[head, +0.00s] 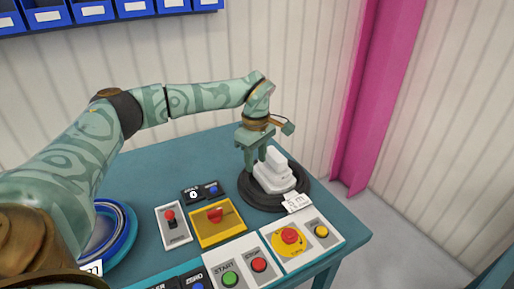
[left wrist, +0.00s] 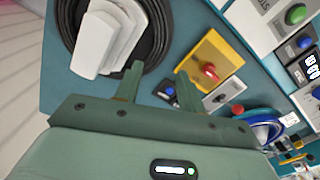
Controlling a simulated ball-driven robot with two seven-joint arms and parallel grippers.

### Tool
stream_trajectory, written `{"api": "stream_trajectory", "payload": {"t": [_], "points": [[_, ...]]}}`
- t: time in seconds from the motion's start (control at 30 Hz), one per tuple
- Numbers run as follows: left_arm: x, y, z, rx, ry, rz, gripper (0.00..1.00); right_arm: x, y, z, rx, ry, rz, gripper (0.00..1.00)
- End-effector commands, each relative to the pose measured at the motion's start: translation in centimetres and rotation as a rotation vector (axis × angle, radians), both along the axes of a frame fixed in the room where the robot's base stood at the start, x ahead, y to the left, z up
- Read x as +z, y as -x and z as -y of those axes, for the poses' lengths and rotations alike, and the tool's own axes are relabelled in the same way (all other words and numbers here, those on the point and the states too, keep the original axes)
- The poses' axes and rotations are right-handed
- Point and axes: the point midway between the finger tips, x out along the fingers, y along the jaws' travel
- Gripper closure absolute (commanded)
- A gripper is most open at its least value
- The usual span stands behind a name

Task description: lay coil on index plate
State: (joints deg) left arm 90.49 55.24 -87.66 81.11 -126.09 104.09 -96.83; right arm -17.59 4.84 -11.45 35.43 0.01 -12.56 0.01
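A black ringed coil (head: 246,190) lies flat near the table's far right corner, with a white stepped block (head: 276,173) on its middle. In the left wrist view the black coil (left wrist: 156,42) shows its rings, and the white block (left wrist: 108,36) covers part of it. A blue coil (head: 126,232) lies at the left, partly behind my arm. My left gripper (head: 256,158) points down at the black coil's rim beside the white block. Its fingers (left wrist: 158,78) are apart with nothing between them; one overlaps the coil's edge. I cannot tell contact. No index plate is clearly identifiable.
Control boxes fill the table front: a yellow box with a red knob (head: 216,222), a switch box (head: 173,226), an emergency stop panel (head: 291,239) and start/stop buttons (head: 243,273). Blue bins (head: 95,13) hang above. A pink post (head: 380,90) stands right. The table's back left is clear (head: 180,165).

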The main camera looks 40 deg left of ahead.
Motion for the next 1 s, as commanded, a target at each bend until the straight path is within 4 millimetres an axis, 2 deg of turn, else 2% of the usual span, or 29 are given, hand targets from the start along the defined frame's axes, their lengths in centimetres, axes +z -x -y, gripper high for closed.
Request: {"api": "stream_trajectory", "payload": {"t": [0.03, 0.2, 0.4, 0.5, 0.7, 0.97, 1.0], "points": [[-1.9, 0.1, 0.0, 0.001, 0.0, -0.008, 0.61, -0.8, 0.5, 0.2, 0.002, 0.003, -0.01, 0.54], [-6.0, 0.0, 0.0, 0.002, 0.001, -0.008, 0.61, -2.2, 0.8, 0.4, 0.003, 0.005, -0.021, 0.54], [-10.1, 0.0, 0.0, 0.002, 0.001, -0.006, 0.61, -3.6, 0.9, 0.0, 0.0, 0.0, -0.028, 0.54], [-11.4, 0.0, 0.0, 0.001, 0.001, -0.004, 0.61, -4.0, 1.0, -0.4, -0.002, -0.005, -0.031, 0.54], [-12.5, 0.0, 0.0, 0.001, 0.001, -0.001, 0.61, -4.3, 1.2, -1.0, -0.005, -0.012, -0.034, 0.54], [-12.5, 0.0, 0.0, 0.001, 0.001, 0.0, 0.61, -4.3, 1.1, -0.7, -0.003, -0.008, -0.033, 0.54], [-12.5, 0.0, 0.0, 0.001, 0.001, 0.0, 0.69, -4.3, 1.1, -0.6, -0.003, -0.007, -0.033, 0.54]]}}
